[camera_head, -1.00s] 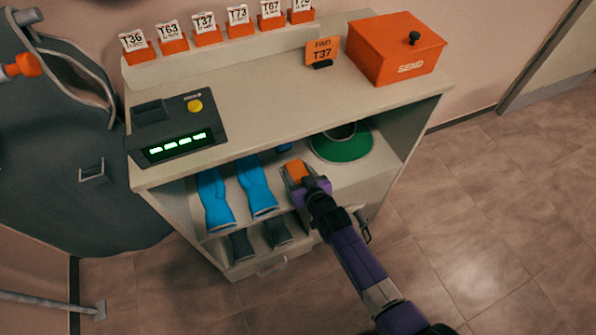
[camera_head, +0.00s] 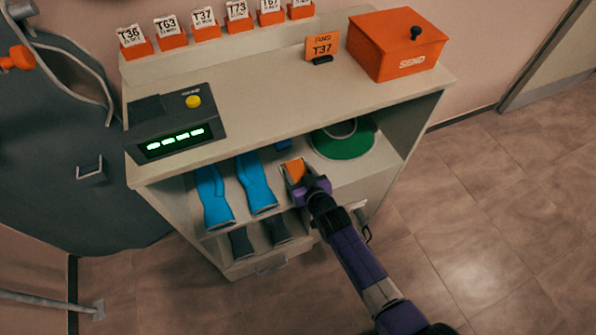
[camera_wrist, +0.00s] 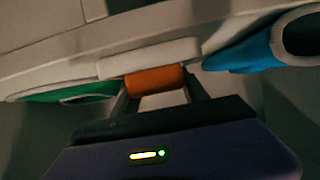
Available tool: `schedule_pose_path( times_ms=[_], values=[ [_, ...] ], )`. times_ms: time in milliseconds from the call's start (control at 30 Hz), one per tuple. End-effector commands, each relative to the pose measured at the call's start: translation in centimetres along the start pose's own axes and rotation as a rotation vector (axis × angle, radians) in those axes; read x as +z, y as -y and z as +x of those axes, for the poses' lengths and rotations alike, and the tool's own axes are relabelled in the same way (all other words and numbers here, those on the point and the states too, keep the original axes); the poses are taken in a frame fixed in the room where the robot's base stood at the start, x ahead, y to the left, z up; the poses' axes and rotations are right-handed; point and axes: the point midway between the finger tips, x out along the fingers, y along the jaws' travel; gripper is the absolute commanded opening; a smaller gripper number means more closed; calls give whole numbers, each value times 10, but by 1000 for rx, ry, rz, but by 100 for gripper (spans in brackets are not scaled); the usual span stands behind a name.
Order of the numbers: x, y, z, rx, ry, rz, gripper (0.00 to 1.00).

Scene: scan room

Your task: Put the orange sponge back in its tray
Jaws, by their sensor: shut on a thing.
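The orange sponge (camera_head: 294,169) is between the fingers of my gripper (camera_head: 293,171), at the open front of the cabinet's upper shelf. In the wrist view the sponge (camera_wrist: 155,80) sits crosswise between the two dark fingers (camera_wrist: 158,92), which are shut on it. A pale, low, long shape (camera_wrist: 150,57) lies just beyond the sponge in the wrist view. I cannot tell whether it is the sponge's tray, or whether the sponge touches it. No tray is clearly visible in the head view.
A green round thing (camera_head: 345,147) lies to the right. The cabinet top (camera_head: 270,95) overhangs the shelf and carries a device (camera_head: 175,130) and an orange box (camera_head: 396,50).

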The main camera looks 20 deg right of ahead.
Motion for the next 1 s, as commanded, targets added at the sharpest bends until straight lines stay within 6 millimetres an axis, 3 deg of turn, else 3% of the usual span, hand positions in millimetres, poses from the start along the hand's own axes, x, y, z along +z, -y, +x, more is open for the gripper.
schedule_pose_path(
  times_ms=[100,133,233,467,800,1000],
  values=[
    [3,0,1,0,0,0,8],
    [2,0,1,0,0,0,58],
    [2,0,1,0,0,0,77],
    [1,0,-5,0,1,1,77],
    [1,0,-56,0,1,1,77],
    [2,0,-74,0,1,0,77]
  ],
)
